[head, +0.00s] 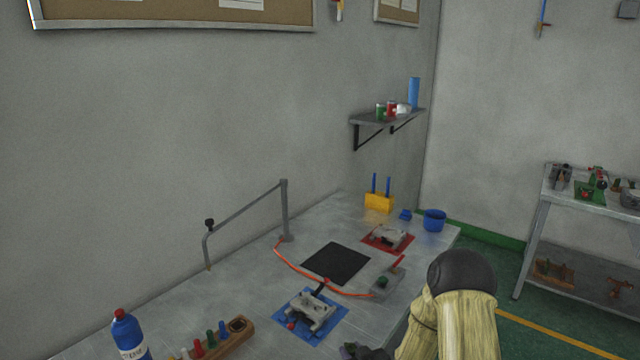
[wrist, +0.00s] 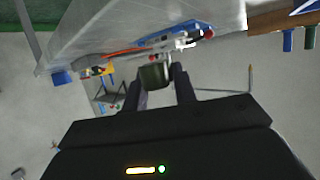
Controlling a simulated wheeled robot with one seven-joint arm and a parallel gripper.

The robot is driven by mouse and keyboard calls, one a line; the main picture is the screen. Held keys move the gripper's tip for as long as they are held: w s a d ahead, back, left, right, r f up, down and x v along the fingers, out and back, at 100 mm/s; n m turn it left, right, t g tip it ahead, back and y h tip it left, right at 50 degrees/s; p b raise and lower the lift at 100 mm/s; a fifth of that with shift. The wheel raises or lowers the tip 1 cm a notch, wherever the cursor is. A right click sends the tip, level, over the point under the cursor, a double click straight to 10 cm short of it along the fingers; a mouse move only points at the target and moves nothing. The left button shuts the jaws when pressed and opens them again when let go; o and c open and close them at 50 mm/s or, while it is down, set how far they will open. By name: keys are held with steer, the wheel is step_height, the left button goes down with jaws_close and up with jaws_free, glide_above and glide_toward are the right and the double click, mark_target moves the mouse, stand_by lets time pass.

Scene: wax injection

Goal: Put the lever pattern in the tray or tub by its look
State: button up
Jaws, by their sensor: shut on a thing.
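My gripper (wrist: 160,90) is shut on a dark green piece (wrist: 155,76), seen between its two fingers in the wrist view. It looks like the lever pattern, but its full shape and surface are hidden or blurred there. In the head view only a dark part of my gripper shows at the bottom edge, and the piece cannot be made out. A round blue tub (head: 434,220) stands at the far right corner of the bench. A blue shape (wrist: 62,77) at the bench edge in the wrist view may be this tub. I cannot clearly identify a tray.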

steer(key=s+d+f+m+t+h, duration=0.1)
steer(key=s+d+f+m+h, duration=0.3)
steer(key=d, duration=0.3)
steer(key=shift+f+h, duration=0.3)
steer(key=shift+f, duration=0.35)
